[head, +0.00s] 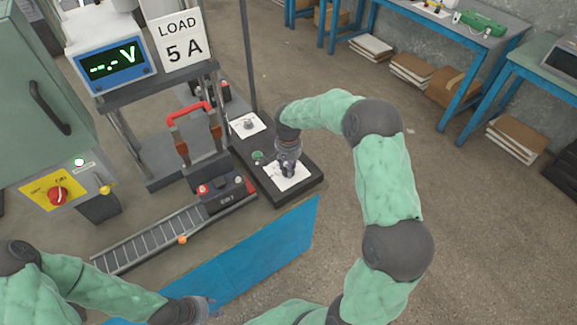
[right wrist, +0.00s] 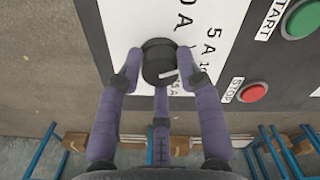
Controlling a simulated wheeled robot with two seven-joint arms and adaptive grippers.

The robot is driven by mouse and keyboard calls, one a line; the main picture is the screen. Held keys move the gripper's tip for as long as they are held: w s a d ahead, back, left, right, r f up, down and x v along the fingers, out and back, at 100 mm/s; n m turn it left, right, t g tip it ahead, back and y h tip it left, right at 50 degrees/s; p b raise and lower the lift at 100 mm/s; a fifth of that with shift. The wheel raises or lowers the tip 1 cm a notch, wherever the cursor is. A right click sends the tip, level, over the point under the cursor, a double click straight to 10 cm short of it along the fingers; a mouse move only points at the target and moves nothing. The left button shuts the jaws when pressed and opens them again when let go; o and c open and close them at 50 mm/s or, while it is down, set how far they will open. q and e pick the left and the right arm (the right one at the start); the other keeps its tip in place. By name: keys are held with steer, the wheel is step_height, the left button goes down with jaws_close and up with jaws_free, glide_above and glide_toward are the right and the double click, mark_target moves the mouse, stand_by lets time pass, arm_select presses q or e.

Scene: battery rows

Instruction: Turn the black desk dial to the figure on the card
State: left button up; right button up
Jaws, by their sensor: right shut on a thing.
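The card (head: 182,40) at the upper left in the head view reads "LOAD 5 A". The black dial (right wrist: 157,60) shows in the right wrist view over a white plate (right wrist: 135,20). A "5 A" label is legible right of the dial. My right gripper (right wrist: 160,78) is shut on the dial, purple fingers around it. In the head view the right gripper (head: 288,168) covers the dial. My left gripper (head: 207,307) is at the bottom edge; its fingers are unclear.
A green START button (right wrist: 302,18) and red STOP button (right wrist: 252,92) sit beside the plate. A meter (head: 112,65) shows "--.- V". A red-handled device (head: 190,118) stands behind a roller track (head: 150,242).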

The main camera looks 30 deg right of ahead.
steer(key=shift+s+a+f, duration=0.1)
steer(key=shift+a+f, duration=0.05)
steer(key=o, duration=1.1)
steer(key=shift+o, duration=0.2)
steer(key=shift+r, duration=0.35)
step_height(320, 180, up, 12)
steer(key=shift+f, duration=0.25)
